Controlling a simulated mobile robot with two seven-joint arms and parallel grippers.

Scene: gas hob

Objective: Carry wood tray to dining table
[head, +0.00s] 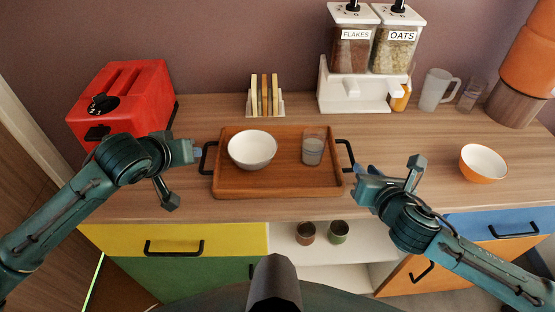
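The brown wood tray (285,184) lies flat on the counter, with a black handle at each end. A white bowl (252,150) and a glass with clear contents (313,148) stand upright on it. My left gripper (197,151) is just outside the left handle (208,160). My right gripper (361,169) is near the right handle (347,153), at its lower right. I cannot tell whether either gripper touches its handle. The fingers are small and partly hidden, so their opening is unclear. No dining table shows.
A red toaster (125,95) stands behind my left arm. A toast rack (264,98) and a cereal dispenser (358,88) stand behind the tray. An orange bowl (483,163) is at right. Drawers with black handles and an open shelf holding two cups are below the counter edge.

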